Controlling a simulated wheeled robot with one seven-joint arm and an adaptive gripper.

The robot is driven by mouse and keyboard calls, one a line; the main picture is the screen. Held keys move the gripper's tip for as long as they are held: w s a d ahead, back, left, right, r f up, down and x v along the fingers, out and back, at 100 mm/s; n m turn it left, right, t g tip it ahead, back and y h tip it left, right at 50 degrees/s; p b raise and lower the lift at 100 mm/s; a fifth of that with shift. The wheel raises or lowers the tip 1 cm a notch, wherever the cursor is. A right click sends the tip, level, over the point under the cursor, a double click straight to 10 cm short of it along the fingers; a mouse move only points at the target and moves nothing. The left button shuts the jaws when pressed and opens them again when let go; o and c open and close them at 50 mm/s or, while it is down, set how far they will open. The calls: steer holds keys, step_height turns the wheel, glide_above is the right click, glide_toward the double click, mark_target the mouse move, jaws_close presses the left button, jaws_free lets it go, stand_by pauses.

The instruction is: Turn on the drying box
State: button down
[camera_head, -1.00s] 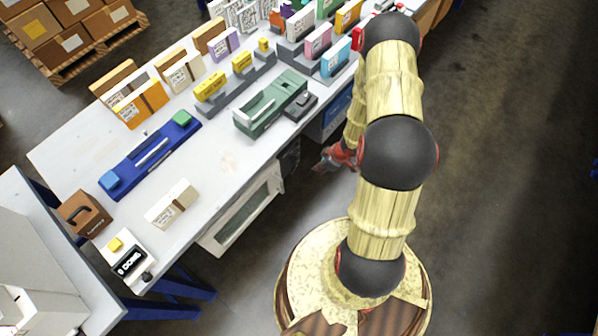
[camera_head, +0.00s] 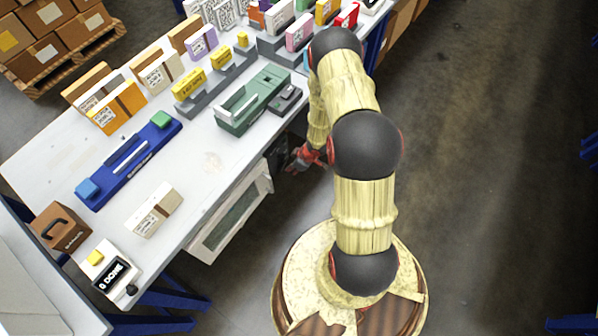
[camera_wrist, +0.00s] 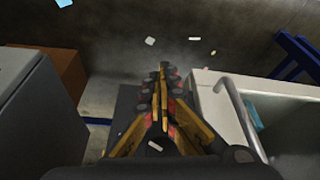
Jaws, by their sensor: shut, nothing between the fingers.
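A white box with a dark window in its front, which looks like the drying box (camera_head: 262,185), sits under the front edge of the table in the head view. In the wrist view a white box with a curved handle (camera_wrist: 222,92) stands close on the right; it appears to be the same box. I cannot make out a switch on it. My gripper (camera_wrist: 163,72) is shut and empty, its fingers together beside that box. In the head view my gripper (camera_head: 300,160) is small and low by the table's front edge, right of the box.
The white table (camera_head: 205,165) carries a blue device (camera_head: 130,165), a green device (camera_head: 240,110), small cartons and a unit reading "DONE" (camera_head: 112,275). A grey box (camera_wrist: 35,110) stands left in the wrist view. The floor (camera_head: 480,150) right of my arm is clear.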

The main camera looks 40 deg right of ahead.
steer(key=shift+w+a, duration=0.15)
steer(key=shift+w, duration=0.1)
